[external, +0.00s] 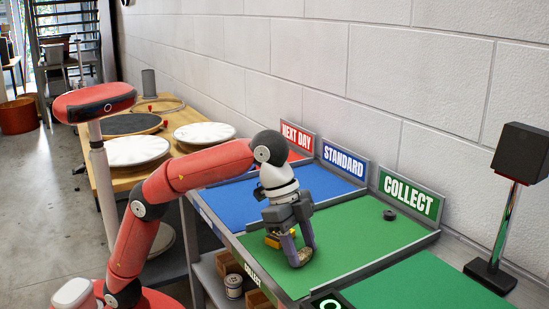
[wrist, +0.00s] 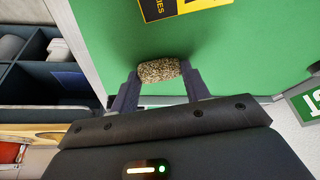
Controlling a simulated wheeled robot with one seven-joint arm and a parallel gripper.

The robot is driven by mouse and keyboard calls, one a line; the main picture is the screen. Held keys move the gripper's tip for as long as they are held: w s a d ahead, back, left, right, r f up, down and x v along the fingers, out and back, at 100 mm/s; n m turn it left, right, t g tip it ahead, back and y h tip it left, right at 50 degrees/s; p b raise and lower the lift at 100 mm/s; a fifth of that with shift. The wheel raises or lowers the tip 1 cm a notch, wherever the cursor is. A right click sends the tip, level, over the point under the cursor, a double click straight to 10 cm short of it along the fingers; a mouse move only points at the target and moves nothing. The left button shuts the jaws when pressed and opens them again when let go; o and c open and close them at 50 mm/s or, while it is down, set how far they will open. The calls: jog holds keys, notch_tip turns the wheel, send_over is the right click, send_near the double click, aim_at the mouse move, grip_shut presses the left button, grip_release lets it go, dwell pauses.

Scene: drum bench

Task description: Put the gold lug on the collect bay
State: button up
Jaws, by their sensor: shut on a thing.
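A speckled gold-brown piece, seemingly the gold lug (wrist: 158,71), sits between the two fingertips of my gripper (wrist: 161,74) in the wrist view. My gripper is shut on it. In the external view my gripper (external: 302,254) points down over the front left part of the green collect bay (external: 350,236), with the lug (external: 304,257) at its fingertips, low at the green surface. I cannot tell whether the lug touches the surface. The COLLECT sign (external: 408,194) stands at the bay's back edge.
A yellow item with black print (wrist: 183,6) lies close to the lug. A small dark round piece (external: 389,214) lies near the back of the green bay. The blue STANDARD bay (external: 325,180) is to the left. A black speaker on a stand (external: 520,153) is at right.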

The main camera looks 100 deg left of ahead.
jog(key=shift+f, duration=0.1)
jog(key=o, duration=1)
jog(key=shift+r, duration=0.25)
jog(key=p+v, duration=0.1)
jog(key=v, duration=0.5)
jog(key=shift+s+r, duration=0.1)
jog(key=shift+r, duration=0.2)
jog(key=shift+s+a+r, duration=0.1)
jog(key=shift+s+r, duration=0.05)
jog(key=shift+r, duration=0.1)
